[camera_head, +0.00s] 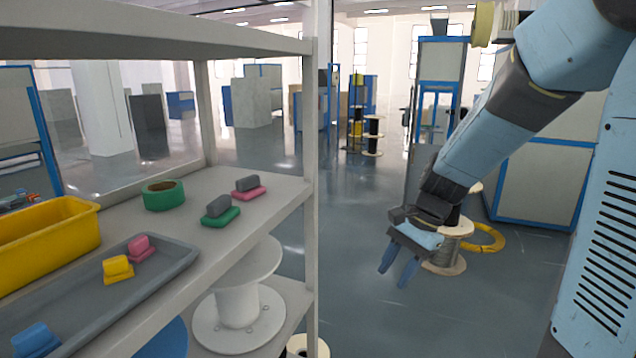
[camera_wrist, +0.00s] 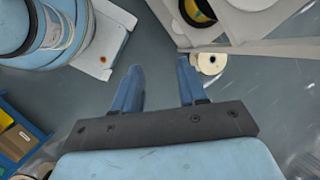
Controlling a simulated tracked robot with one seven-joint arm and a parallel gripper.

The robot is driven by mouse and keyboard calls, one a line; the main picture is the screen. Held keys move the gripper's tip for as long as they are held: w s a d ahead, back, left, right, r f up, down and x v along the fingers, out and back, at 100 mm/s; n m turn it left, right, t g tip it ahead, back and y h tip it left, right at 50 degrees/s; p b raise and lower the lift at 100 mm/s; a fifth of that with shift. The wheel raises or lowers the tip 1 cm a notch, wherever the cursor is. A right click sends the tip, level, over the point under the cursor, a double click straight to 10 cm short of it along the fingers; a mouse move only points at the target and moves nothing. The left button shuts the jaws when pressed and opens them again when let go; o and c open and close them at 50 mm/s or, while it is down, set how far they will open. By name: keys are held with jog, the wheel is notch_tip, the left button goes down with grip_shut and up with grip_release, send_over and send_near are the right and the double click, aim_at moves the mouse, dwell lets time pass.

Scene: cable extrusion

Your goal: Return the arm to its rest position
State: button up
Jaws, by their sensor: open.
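My gripper (camera_head: 399,273) hangs at the right of the head view, at the end of my light blue arm. It points down over the open floor, to the right of the shelf. Its two blue fingers are spread apart with nothing between them. The wrist view also shows my gripper (camera_wrist: 160,88), open and empty, with grey floor below it.
A grey shelf (camera_head: 318,220) at the left bears a yellow bin (camera_head: 50,240), a grey tray (camera_head: 165,275), a green tape roll (camera_head: 164,196) and small coloured blocks. Cable spools (camera_head: 446,252) and a yellow coil (camera_head: 492,238) stand behind my gripper. The middle floor is clear.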

jog(key=s+d+r+n+t+h, duration=0.2)
jog(key=s+d+r+n+t, duration=0.1)
jog(key=s+r, duration=0.3)
jog(key=s+d+r+n+t+h, duration=0.2)
jog(key=s+d+r+n+t, duration=0.1)
jog(key=s+r+n, duration=0.3)
jog(key=shift+s+d+r+n+t+h, duration=0.3)
jog(key=shift+s+d+r+t, duration=0.15)
jog(key=shift+d+r, duration=0.3)
jog(key=shift+a, duration=0.15)
